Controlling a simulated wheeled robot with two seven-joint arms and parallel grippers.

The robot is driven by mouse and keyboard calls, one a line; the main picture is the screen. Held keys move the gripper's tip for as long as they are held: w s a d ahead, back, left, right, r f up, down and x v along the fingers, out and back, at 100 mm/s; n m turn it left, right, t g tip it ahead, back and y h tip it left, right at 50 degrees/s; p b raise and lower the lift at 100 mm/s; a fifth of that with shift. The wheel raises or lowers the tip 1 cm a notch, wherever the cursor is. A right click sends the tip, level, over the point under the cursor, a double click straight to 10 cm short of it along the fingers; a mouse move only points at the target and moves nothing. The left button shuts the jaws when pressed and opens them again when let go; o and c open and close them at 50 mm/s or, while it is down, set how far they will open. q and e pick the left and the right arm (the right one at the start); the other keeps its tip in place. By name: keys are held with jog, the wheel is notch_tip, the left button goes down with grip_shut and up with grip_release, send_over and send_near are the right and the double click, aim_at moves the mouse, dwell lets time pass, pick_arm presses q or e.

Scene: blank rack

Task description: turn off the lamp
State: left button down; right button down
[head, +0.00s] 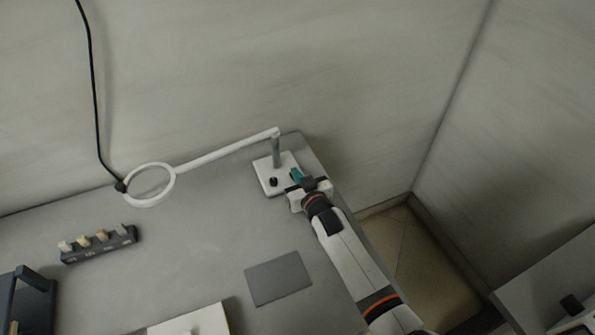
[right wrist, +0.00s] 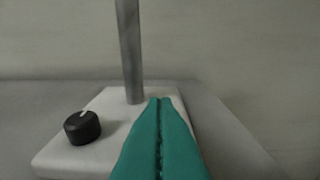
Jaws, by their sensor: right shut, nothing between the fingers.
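The lamp has a white ring head (head: 149,185), a long white arm and a grey post (head: 276,152) on a white square base (head: 263,170). Its base also shows in the right wrist view (right wrist: 65,158). A black round knob (head: 273,182) with a light mark sits on the base; it shows in the right wrist view (right wrist: 82,127), left of my fingers. My right gripper (head: 296,176) has green fingers, shut and empty, over the right part of the base. In the right wrist view the fingertips (right wrist: 160,101) are near the post, apart from the knob. My left gripper is not in view.
A dark rack (head: 100,247) with several small pieces stands at the left of the grey table. A dark grey mat (head: 278,278) lies at the front middle. A black cable (head: 93,90) hangs to the ring. The table between rack and mat is clear.

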jog(key=shift+s, duration=0.15)
jog(key=v, duration=1.2)
jog(key=shift+d, duration=0.1)
jog(key=shift+f, duration=0.1)
